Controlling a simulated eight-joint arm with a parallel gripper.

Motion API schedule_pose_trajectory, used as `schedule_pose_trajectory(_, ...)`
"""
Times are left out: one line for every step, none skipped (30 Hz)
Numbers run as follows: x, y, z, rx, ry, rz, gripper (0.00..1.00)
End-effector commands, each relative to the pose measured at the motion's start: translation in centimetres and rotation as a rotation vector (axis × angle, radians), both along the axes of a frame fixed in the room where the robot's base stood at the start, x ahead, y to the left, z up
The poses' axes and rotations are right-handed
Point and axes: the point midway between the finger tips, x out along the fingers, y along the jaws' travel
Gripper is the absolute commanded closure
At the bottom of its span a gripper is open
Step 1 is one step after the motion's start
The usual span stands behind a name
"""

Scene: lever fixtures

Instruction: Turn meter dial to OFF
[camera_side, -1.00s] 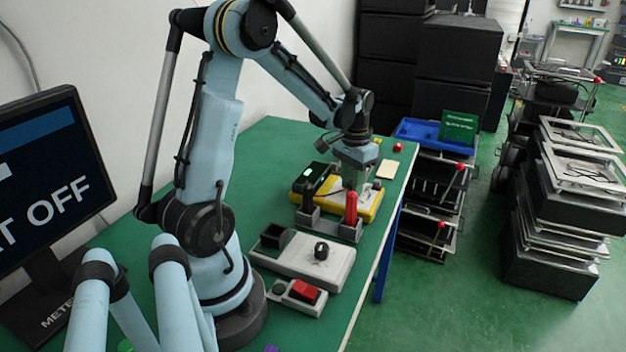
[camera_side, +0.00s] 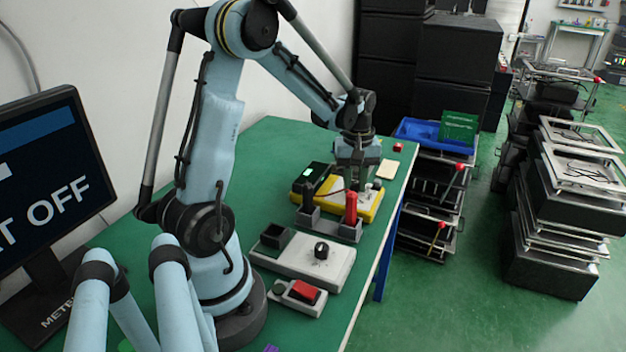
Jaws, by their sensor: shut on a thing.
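The yellow meter (camera_side: 367,212) lies on the green bench, behind the red lever. My gripper (camera_side: 354,186) points down over the meter and is shut on its dial. The dial itself is hidden between the fingers. A small light-coloured part shows on the meter just right of the fingers. The monitor (camera_side: 45,190) at the left shows large text ending in "T OFF", with its start cut off by the picture edge.
The red lever (camera_side: 351,208) stands upright on a grey base in front of the meter. A pale box with a black knob (camera_side: 321,250) and a red rocker switch (camera_side: 304,291) are nearer.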

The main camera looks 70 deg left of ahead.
Motion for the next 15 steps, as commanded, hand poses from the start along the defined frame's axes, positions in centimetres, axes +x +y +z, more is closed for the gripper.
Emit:
schedule_pose_trajectory(0.08, 0.04, -0.02, 0.002, -0.002, 0.037, 1.00)
schedule_pose_trajectory(0.10, 0.03, -0.02, 0.003, -0.002, 0.061, 1.00)
schedule_pose_trajectory(0.12, 0.04, -0.02, 0.003, -0.002, 0.091, 1.00)
schedule_pose_trajectory(0.13, 0.03, -0.02, 0.003, -0.002, 0.112, 1.00)
schedule_pose_trajectory(0.14, 0.03, -0.02, 0.003, -0.002, 0.132, 1.00)
schedule_pose_trajectory(0.16, 0.03, -0.02, 0.002, -0.003, 0.158, 1.00)
schedule_pose_trajectory(0.17, 0.03, -0.02, 0.002, -0.003, 0.177, 1.00)
schedule_pose_trajectory(0.18, 0.03, -0.02, 0.002, -0.003, 0.193, 1.00)
schedule_pose_trajectory(0.18, 0.04, -0.02, 0.002, -0.003, 0.214, 1.00)
schedule_pose_trajectory(0.19, 0.03, -0.03, 0.002, -0.003, 0.229, 1.00)
schedule_pose_trajectory(0.20, 0.03, -0.03, 0.002, -0.003, 0.242, 1.00)
schedule_pose_trajectory(0.21, 0.04, -0.03, 0.002, -0.003, 0.258, 1.00)
schedule_pose_trajectory(0.21, 0.04, -0.03, 0.002, -0.003, 0.269, 1.00)
schedule_pose_trajectory(0.21, 0.05, -0.03, 0.002, -0.003, 0.278, 1.00)
schedule_pose_trajectory(0.22, 0.04, -0.03, 0.002, -0.003, 0.289, 1.00)
